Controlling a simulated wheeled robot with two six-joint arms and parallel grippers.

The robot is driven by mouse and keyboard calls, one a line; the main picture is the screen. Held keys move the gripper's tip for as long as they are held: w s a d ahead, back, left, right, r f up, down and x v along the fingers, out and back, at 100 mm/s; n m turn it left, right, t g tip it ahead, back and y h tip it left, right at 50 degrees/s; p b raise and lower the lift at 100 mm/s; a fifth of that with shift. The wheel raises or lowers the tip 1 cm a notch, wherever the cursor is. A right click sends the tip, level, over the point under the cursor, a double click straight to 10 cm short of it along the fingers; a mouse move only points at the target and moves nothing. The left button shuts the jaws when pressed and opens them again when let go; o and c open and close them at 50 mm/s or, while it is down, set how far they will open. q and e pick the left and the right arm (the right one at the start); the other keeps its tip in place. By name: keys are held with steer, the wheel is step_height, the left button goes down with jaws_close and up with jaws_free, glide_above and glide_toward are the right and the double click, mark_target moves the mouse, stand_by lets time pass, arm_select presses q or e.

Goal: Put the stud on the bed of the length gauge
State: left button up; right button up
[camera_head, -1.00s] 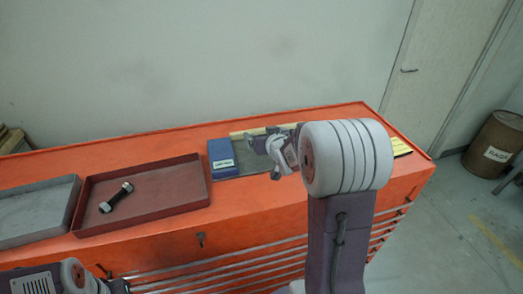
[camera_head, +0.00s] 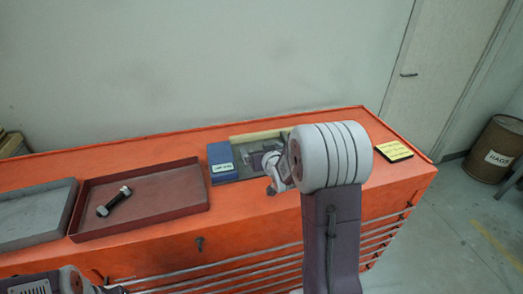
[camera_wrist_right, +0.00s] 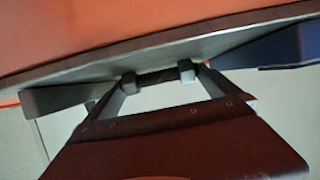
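A dark stud with pale nuts (camera_head: 114,201) lies tilted in the red-brown tray (camera_head: 150,208) on the orange bench. The length gauge (camera_head: 222,161), with a blue labelled block at its left end, a grey bed and a pale back strip, stands at the bench's middle. My right gripper (camera_head: 266,161) is low over the bed; the forearm hides the gauge's right part. In the right wrist view, a dark bar with pale end pieces (camera_wrist_right: 160,76) spans between my right fingertips, close to the grey bed; I cannot tell whether it is gripped. My left gripper is out of view.
A grey tray (camera_head: 34,216) stands left of the red-brown tray. A black and yellow pad (camera_head: 393,150) lies at the bench's right end. Bare orange top (camera_head: 250,210) lies in front of the gauge. A rag drum (camera_head: 494,150) stands on the floor.

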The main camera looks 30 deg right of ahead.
steer(key=shift+r, duration=0.1)
steer(key=shift+s+r, duration=0.1)
steer(key=shift+r, duration=0.15)
steer(key=v, duration=0.8)
steer(key=shift+s+a, duration=0.1)
steer(key=shift+s, duration=0.2)
steer(key=shift+b+v, duration=0.95)
steer(key=shift+b, duration=0.3)
steer(key=shift+s+a+r, duration=0.15)
steer(key=shift+s+r, duration=0.1)
steer(key=shift+s, duration=0.3)
